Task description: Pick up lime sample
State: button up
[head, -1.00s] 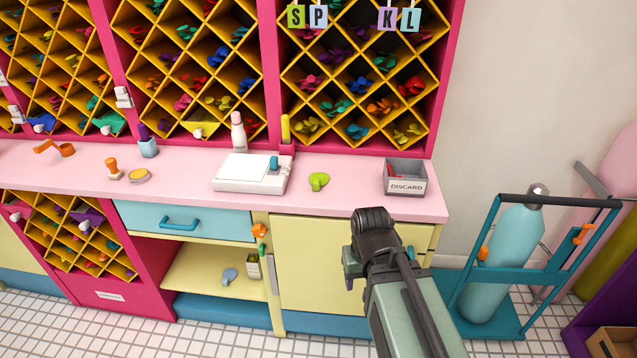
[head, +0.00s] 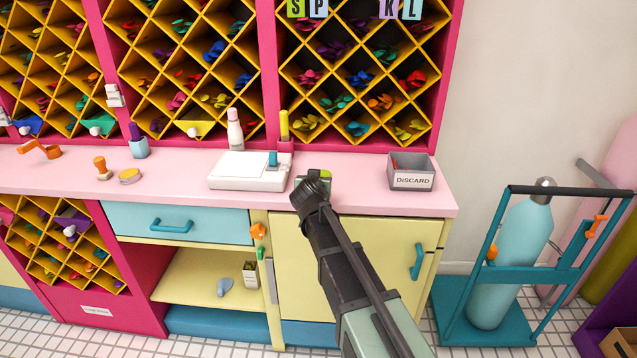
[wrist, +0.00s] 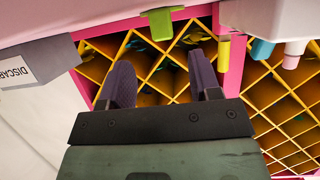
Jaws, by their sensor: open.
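The lime sample (head: 323,173) is a small green piece on the pink counter (head: 420,199). In the head view my gripper (head: 312,186) is in front of it and hides most of it. In the wrist view the lime sample (wrist: 160,22) shows at the top, beyond the fingertips and roughly between their lines. My gripper (wrist: 160,78) has its two dark fingers spread apart, with nothing between them. The gap between fingertips and sample cannot be judged exactly.
A white device (head: 250,172) stands to the left of the sample. A grey DISCARD box (head: 411,180) stands to the right. A yellow diamond rack (head: 350,75) rises behind the counter. A teal cart with a gas cylinder (head: 510,260) is at the right.

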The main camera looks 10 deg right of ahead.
jog(key=x, duration=0.2)
jog(key=shift+w+f, duration=0.25)
jog(key=shift+w, duration=0.05)
jog(key=b+x, duration=0.2)
jog(key=x, duration=0.3)
jog(key=shift+w, duration=0.15)
jog(key=shift+r, duration=0.15)
jog(key=c, duration=1)
